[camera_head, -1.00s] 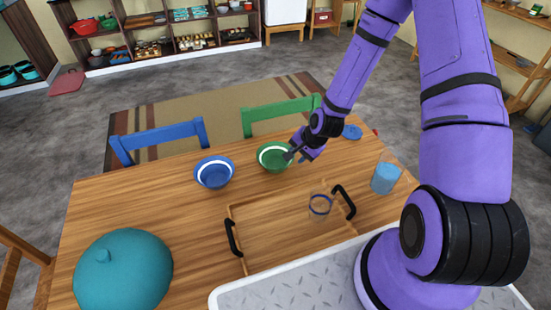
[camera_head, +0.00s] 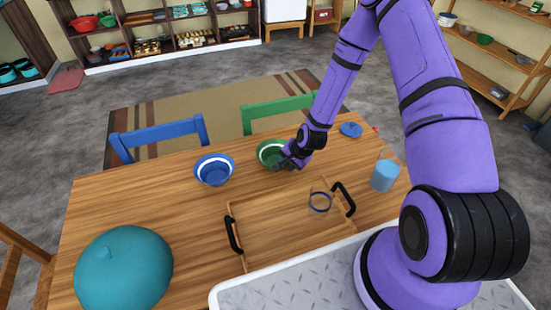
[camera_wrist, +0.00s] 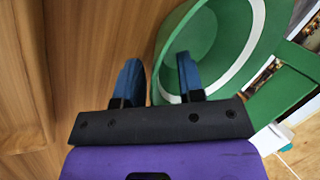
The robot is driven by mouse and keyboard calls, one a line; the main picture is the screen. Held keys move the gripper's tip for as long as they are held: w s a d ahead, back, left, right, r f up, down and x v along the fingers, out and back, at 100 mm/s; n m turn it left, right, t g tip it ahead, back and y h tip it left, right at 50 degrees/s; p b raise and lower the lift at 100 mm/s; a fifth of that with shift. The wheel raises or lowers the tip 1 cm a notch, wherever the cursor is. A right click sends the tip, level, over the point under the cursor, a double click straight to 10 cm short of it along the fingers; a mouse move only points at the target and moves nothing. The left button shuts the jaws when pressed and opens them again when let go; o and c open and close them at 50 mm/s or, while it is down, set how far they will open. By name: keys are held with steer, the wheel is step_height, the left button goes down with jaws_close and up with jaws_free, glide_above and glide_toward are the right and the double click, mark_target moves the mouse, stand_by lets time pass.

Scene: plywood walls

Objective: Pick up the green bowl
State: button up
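The green bowl (camera_head: 268,150), with a white band inside, stands upright on the wooden table near the far edge. My gripper (camera_head: 284,163) is at its near right side and hides part of it. In the wrist view the bowl (camera_wrist: 232,62) fills the upper right and looks empty. My gripper (camera_wrist: 158,82) shows two blue fingers apart, with a gap between them. The bowl's rim passes between the fingers: the right one overlaps the bowl's inside, the left one is outside over the wood. I cannot tell whether either finger touches the wall.
A blue bowl (camera_head: 214,171) stands left of the green one. A blue cup (camera_head: 384,176), a blue lid-like item (camera_head: 350,130) and a teal dome (camera_head: 122,270) are also on the table.

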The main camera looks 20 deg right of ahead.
steer(key=shift+c, duration=0.4)
jaws_close()
